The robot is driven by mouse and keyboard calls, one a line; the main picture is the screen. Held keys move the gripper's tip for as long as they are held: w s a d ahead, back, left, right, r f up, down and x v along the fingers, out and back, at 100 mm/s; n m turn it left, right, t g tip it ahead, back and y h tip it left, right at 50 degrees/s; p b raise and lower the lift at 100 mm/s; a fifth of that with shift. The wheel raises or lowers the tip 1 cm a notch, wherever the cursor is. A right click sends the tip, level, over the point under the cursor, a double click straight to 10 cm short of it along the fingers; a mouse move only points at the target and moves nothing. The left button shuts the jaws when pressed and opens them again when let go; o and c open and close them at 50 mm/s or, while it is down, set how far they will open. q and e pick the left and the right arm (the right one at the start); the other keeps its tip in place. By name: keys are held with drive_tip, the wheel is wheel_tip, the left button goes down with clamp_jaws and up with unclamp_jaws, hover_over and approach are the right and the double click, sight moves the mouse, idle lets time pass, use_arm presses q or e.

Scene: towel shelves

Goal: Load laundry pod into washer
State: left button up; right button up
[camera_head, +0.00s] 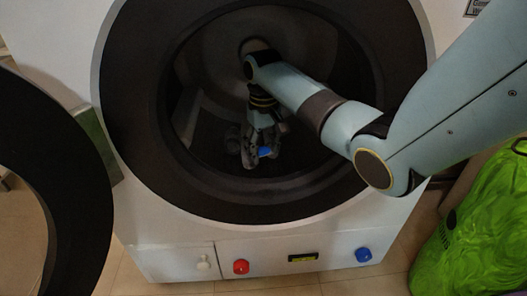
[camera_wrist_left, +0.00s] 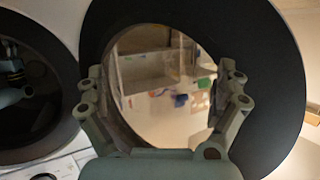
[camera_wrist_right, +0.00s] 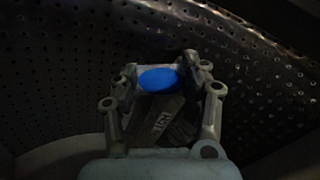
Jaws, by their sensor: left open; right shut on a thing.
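The washer (camera_head: 240,232) stands ahead with its round opening facing me. Its black-rimmed door (camera_head: 88,170) is swung open to the left, and it also shows in the left wrist view (camera_wrist_left: 268,60). My right arm reaches into the dark drum. My right gripper (camera_head: 258,155) is low inside the drum, shut on the laundry pod, whose blue part (camera_head: 265,152) shows. In the right wrist view the blue pod (camera_wrist_right: 157,80) sits between the fingertips, with the perforated drum wall (camera_wrist_right: 70,70) behind. My left gripper (camera_wrist_left: 165,90) is open and empty, facing the door's round window.
A bright green bag (camera_head: 475,235) stands at the right of the washer. The washer's lower front carries a red knob (camera_head: 241,266), a blue knob (camera_head: 363,254) and a small white knob (camera_head: 204,263). The drum's rim surrounds my right arm.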

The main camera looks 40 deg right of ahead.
use_arm(q)
drive_tip(key=shift+r, duration=0.15)
use_arm(e)
drive_tip(key=o, duration=0.5)
drive_tip(key=shift+f, duration=0.1)
drive_tip(key=shift+c, duration=0.2)
drive_tip(key=o, duration=0.5)
drive_tip(key=shift+c, duration=0.2)
drive_tip(key=shift+r, duration=0.45)
use_arm(q)
drive_tip(key=s+g+p, duration=0.1)
drive_tip(key=g, duration=0.1)
drive_tip(key=s+f+g+p, duration=0.1)
drive_tip(key=g+p, duration=0.1)
drive_tip(key=g, duration=0.1)
drive_tip(key=s+a+g+p, duration=0.1)
drive_tip(key=g+p, duration=0.1)
drive_tip(key=shift+f+n+g+y, duration=0.2)
drive_tip(key=shift+n+g+y, duration=0.1)
drive_tip(key=shift+g+y, duration=0.1)
use_arm(e)
wheel_tip(320, 180, up, 7)
